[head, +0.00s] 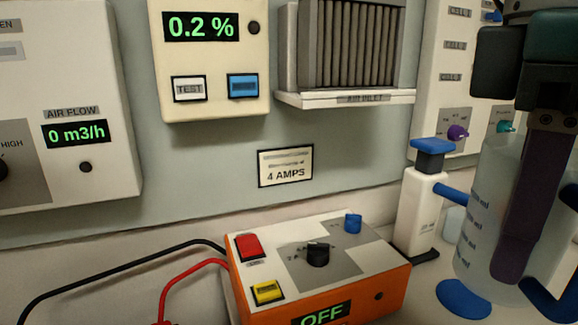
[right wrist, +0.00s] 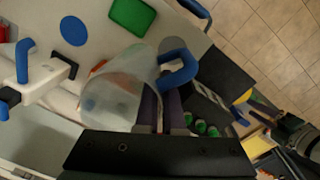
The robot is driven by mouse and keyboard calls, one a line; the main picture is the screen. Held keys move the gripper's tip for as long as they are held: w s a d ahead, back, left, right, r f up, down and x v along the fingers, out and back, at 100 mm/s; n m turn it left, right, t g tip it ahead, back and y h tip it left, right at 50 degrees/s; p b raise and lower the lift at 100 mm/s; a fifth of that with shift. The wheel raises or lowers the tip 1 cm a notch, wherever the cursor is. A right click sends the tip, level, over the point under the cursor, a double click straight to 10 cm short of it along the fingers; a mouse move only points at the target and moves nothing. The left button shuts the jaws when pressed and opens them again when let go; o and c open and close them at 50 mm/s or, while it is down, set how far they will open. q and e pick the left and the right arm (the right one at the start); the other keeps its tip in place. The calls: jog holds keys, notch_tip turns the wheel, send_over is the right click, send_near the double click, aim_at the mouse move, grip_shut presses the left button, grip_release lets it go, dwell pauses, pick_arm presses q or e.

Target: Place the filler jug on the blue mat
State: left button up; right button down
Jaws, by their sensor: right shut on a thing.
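The filler jug (head: 480,215) is a translucent, graduated vessel with a blue handle, at the right edge of the head view. My right gripper (head: 512,262) is shut on it, a dark finger lying along its side. The jug also shows in the right wrist view (right wrist: 112,92), tilted in that picture, its blue handle beside the fingers. The blue mat (head: 463,300) is a flat disc on the counter, partly hidden below the jug in the head view. In the right wrist view the mat (right wrist: 73,31) lies bare, apart from the jug. My left gripper is not seen.
An orange charger (head: 320,275) reading OFF, with red and black leads, stands left of the jug. A green mat (right wrist: 132,14) and a grey disc (right wrist: 171,46) lie nearby on the counter.

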jog(key=s+d+r+m+p, duration=0.1)
jog(key=r+m+p, duration=0.3)
jog(key=r+p, duration=1.6)
jog(key=s+d+r+m+p, duration=0.1)
jog(key=s+r+m+p, duration=0.2)
jog(key=r+p, duration=1.7)
jog(key=r+m, duration=0.1)
jog(key=m, duration=0.1)
jog(key=shift+s+d+r+m, duration=0.3)
jog(key=shift+r, duration=0.1)
jog(key=shift+f, duration=0.1)
